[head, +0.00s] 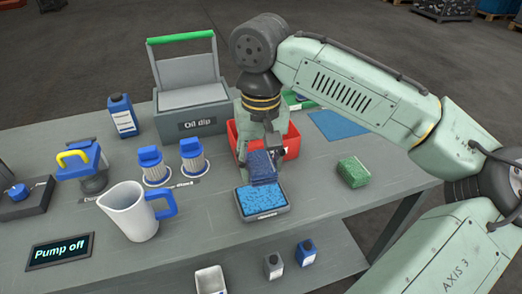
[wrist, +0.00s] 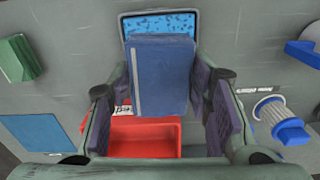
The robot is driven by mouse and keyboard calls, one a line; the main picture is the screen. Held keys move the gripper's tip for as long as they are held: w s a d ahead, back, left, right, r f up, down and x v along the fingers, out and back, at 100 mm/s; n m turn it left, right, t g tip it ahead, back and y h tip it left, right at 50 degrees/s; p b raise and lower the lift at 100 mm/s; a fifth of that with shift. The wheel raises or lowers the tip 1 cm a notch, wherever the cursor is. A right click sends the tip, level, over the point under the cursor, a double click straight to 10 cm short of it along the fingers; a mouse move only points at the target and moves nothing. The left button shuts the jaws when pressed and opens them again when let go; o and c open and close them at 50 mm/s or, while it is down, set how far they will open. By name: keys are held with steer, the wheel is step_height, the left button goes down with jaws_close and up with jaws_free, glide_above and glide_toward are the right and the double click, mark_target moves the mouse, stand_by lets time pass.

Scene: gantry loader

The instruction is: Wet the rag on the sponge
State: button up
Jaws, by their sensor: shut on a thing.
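My gripper (head: 261,172) is shut on a folded dark blue rag (head: 263,165), which also shows between the fingers in the wrist view (wrist: 160,75). The rag hangs just behind and over the rear part of the light blue wet sponge (head: 262,199). The sponge sits in a grey tray (head: 264,216) near the table's front edge. In the wrist view the rag covers most of the sponge (wrist: 158,24). I cannot tell whether the rag touches it.
A red bin (head: 292,146) stands behind the gripper. A green sponge (head: 353,172) and a blue mat (head: 338,124) lie to the right. A white jug (head: 128,212), two blue-capped filters (head: 155,166) and an oil dip box (head: 190,90) are to the left.

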mark_target(261, 195)
steer(key=shift+s+f+b, duration=0.15)
steer(key=shift+f+b, duration=0.4)
step_height(261, 195, down, 5)
steer(key=b, duration=0.4)
steer(key=shift+r+b, duration=0.1)
steer(key=shift+b, duration=0.2)
steer(key=shift+f, duration=0.6)
stand_by(2.1)
steer(key=shift+r, duration=0.1)
step_height(261, 195, up, 7)
steer(key=p, duration=0.7)
steer(key=shift+p, duration=0.35)
stand_by(0.3)
